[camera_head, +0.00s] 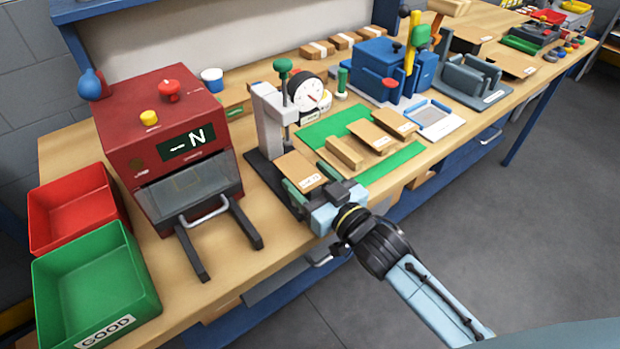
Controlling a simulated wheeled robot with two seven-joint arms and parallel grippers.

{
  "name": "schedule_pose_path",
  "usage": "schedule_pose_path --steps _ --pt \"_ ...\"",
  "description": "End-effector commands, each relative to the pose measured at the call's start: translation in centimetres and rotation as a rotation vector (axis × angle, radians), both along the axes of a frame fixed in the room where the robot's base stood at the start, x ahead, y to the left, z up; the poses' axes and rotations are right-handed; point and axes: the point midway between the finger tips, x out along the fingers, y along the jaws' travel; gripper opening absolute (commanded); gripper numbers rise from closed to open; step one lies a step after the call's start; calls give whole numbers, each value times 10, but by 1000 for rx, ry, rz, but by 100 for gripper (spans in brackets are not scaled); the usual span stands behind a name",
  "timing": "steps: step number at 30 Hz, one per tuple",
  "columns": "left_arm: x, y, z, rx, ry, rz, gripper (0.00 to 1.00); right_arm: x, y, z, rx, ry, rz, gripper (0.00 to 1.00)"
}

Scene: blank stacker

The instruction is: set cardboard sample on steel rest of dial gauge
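The dial gauge (306,94) has a white round face, a grey stand and a green knob, and stands at the middle of the bench on a dark base. A flat brown cardboard sample (295,167) with a white label lies level just in front of the gauge stem. My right gripper (312,181) has its green-tipped fingers on either side of the sample's near end, seemingly closed on its edges. The sample covers the steel rest, so I cannot tell whether it touches it. My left gripper is not in view.
More cardboard pieces (371,134) lie on a green mat (325,128) right of the gauge. A red machine (130,130) with a handle stands left. Red (65,205) and green (100,285) bins sit at far left. A blue device (375,65) stands behind the mat.

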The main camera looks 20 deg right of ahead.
Motion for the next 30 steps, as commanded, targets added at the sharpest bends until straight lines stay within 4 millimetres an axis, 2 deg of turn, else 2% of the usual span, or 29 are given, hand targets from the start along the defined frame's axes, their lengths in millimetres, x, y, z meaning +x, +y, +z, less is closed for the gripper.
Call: schedule_pose_path --steps 12,14,22,30 --pt "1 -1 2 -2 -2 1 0 0 0 4 -1 0 0 75" --pt "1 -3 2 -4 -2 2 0 -6 -2 2 -1 3 0 75" --pt "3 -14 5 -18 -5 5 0 -50 -18 2 0 5 0 75" --pt "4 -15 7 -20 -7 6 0 -94 -34 2 0 4 0 75"
